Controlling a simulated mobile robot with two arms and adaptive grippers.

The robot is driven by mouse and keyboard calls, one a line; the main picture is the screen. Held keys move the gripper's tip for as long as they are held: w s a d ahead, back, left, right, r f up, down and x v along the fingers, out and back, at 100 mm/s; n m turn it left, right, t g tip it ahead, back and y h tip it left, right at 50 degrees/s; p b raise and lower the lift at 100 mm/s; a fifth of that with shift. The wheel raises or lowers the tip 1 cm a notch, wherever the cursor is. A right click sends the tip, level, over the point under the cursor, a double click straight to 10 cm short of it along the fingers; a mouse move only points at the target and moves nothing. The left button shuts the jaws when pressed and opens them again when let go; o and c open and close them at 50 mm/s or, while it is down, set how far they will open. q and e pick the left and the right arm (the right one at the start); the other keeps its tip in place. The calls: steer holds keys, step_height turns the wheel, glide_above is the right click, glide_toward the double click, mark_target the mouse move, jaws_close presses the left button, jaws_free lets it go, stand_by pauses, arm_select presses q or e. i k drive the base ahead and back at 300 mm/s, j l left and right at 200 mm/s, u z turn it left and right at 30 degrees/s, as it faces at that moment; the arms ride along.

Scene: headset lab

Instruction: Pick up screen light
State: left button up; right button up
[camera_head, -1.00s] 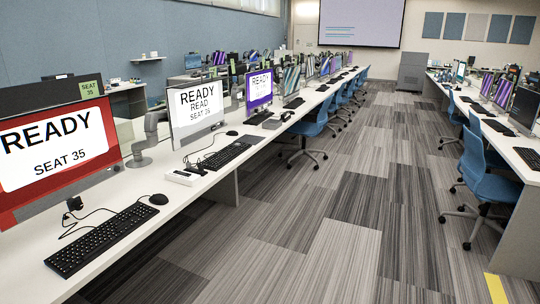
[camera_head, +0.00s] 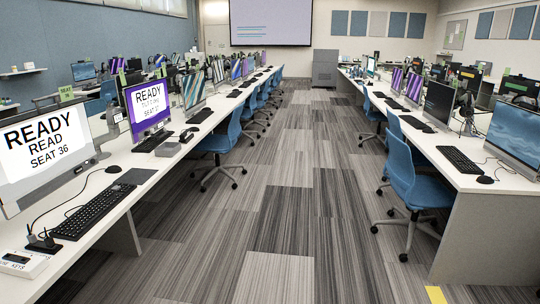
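I cannot make out a screen light for certain on any monitor. The nearest monitor (camera_head: 48,150) stands at the left edge on the left desk row and reads READY READ SEAT 36. A purple-screened monitor (camera_head: 148,104) stands behind it and also reads READY. A dark-screened monitor (camera_head: 438,103) and a larger monitor (camera_head: 519,138) stand on the right desk row. Neither of my grippers is in view.
The left desk (camera_head: 150,180) holds a black keyboard (camera_head: 93,211), a mouse (camera_head: 113,169) and a small white box (camera_head: 20,262). Blue chairs (camera_head: 410,178) stand along both rows. The carpeted aisle (camera_head: 290,200) between them is clear. A grey cabinet (camera_head: 325,69) stands at its far end.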

mark_target(187, 136)
steer(key=i+u, duration=0.1)
steer(key=i, duration=1.75)
steer(key=i+j+u, duration=0.15)
steer(key=i+u, duration=0.2)
steer(key=i, duration=0.3)
steer(key=i+u, duration=0.35)
steer(key=i, duration=0.3)
steer(key=i+l+u, duration=0.35)
steer(key=i, duration=0.25)
